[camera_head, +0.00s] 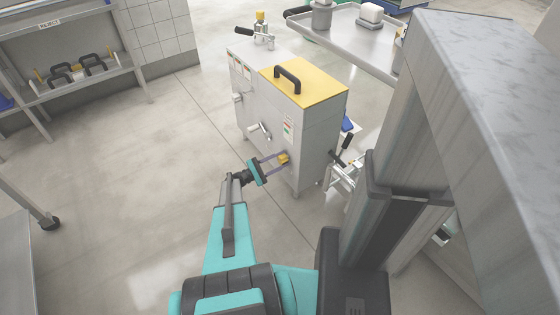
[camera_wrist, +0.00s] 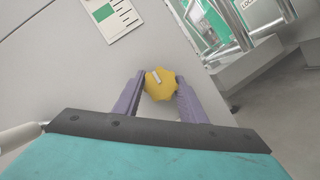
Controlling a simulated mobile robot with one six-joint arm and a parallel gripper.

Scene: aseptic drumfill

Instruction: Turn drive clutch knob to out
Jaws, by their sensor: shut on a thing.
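The yellow lobed knob (camera_wrist: 160,84) sits on the grey panel of a steel machine in the wrist view, with a light pointer mark near its top left. It also shows small and yellow on the machine's lower front in the head view (camera_head: 284,159). My gripper (camera_wrist: 159,88) has its two purple fingers on the left and right sides of the knob, shut on it. In the head view my gripper (camera_head: 278,161) reaches the machine's lower front from the left. I cannot read any position label by the knob.
The steel machine (camera_head: 268,130) has a yellow lid (camera_head: 310,82) with a black handle, and levers stick out of its front. A tray table (camera_head: 345,38) stands behind it. A shelf (camera_head: 75,80) with black-handled items is at top left.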

